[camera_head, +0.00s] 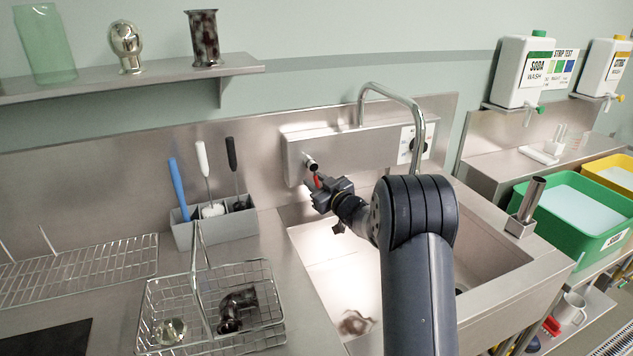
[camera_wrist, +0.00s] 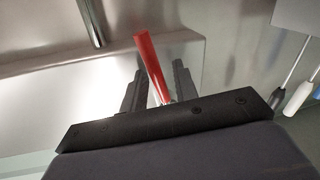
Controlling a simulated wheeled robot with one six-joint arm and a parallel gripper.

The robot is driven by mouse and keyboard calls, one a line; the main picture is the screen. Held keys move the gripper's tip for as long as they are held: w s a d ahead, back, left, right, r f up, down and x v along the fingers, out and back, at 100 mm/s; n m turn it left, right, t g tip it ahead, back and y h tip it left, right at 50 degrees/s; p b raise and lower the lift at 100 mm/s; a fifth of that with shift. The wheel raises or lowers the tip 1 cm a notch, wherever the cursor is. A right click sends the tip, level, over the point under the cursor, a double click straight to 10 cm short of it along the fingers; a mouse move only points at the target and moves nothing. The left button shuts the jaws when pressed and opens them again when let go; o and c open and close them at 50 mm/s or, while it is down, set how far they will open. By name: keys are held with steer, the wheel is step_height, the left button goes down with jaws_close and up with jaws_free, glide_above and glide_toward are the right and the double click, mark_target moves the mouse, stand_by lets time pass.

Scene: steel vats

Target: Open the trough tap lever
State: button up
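The trough tap is a short steel spout (camera_head: 311,164) on the steel box behind the sink. Its red lever (camera_head: 317,181) shows just below the spout, at my gripper's tip. My gripper (camera_head: 322,192) reaches in from the right, over the sink's back left. In the wrist view the red lever (camera_wrist: 151,66) stands slightly tilted between the two dark fingers of my gripper (camera_wrist: 158,85). The fingers are apart, with a gap visible on the lever's left; contact on its right is unclear. The lever's lower end is hidden behind the gripper.
A grey brush holder (camera_head: 215,224) stands to the left. A wire basket (camera_head: 210,305) with a dark fitting sits on the counter. The sink (camera_head: 335,262) lies below my arm.

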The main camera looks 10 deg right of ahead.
steer(key=shift+c, duration=0.2)
jaws_close()
stand_by(0.4)
